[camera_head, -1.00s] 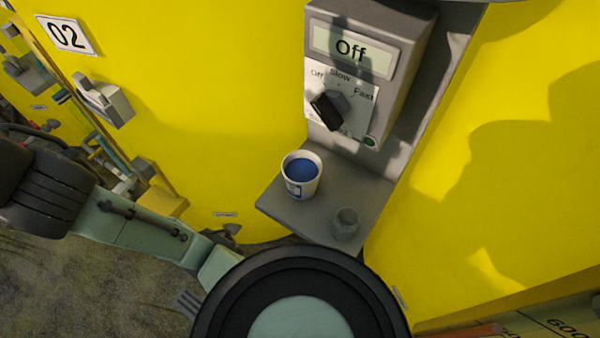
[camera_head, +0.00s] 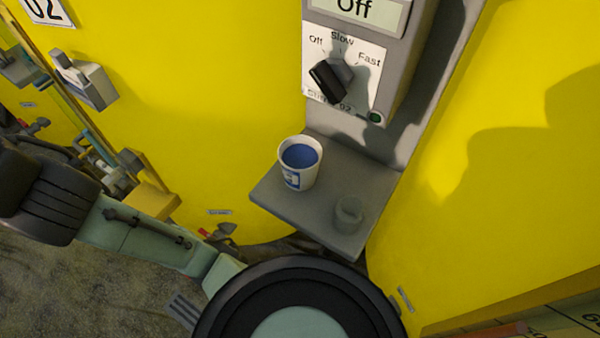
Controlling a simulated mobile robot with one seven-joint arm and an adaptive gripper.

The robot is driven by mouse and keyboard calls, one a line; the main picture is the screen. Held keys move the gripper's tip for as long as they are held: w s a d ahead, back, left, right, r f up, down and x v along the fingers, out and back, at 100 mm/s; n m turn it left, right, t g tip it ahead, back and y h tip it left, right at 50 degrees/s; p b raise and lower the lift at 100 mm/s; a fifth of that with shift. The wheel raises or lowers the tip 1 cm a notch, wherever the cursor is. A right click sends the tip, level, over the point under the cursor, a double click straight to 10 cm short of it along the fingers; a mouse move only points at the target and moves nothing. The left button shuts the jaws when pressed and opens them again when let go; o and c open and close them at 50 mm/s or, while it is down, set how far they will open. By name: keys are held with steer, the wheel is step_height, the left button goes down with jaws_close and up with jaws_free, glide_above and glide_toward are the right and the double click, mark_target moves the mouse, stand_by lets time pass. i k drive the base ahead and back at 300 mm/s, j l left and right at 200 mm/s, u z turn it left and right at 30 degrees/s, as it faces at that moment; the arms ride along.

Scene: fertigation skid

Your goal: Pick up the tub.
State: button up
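The tub (camera_head: 300,176) is a white cup-like container with a blue label and blue contents. It stands upright near the left side of a small grey shelf (camera_head: 325,228), below a control box. My arm crosses the lower left of the view, and a large round dark part of it fills the bottom middle, in front of and below the shelf. My gripper's fingers are not visible, so nothing shows it touching the tub.
A small clear glass jar (camera_head: 349,213) stands on the shelf, right of the tub. The control box (camera_head: 350,60) above has a display reading "Off" and a black knob (camera_head: 328,80). Yellow tank walls (camera_head: 200,90) flank the shelf. Valves and pipes are at left.

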mark_target(300, 156)
steer(key=k+z, duration=0.15)
steer(key=k, duration=0.5)
steer(key=j+z, duration=0.1)
steer(key=z, duration=1.3)
steer(key=k+j, duration=0.15)
steer(key=j, duration=0.2)
steer(key=k+j, duration=0.15)
steer(key=j, duration=0.2)
steer(key=k+j, duration=0.2)
steer(key=j, duration=0.15)
steer(key=k+j, duration=0.15)
steer(key=j, duration=0.2)
steer(key=k+j+z, duration=0.1)
steer(key=j, duration=0.25)
steer(key=k, duration=0.05)
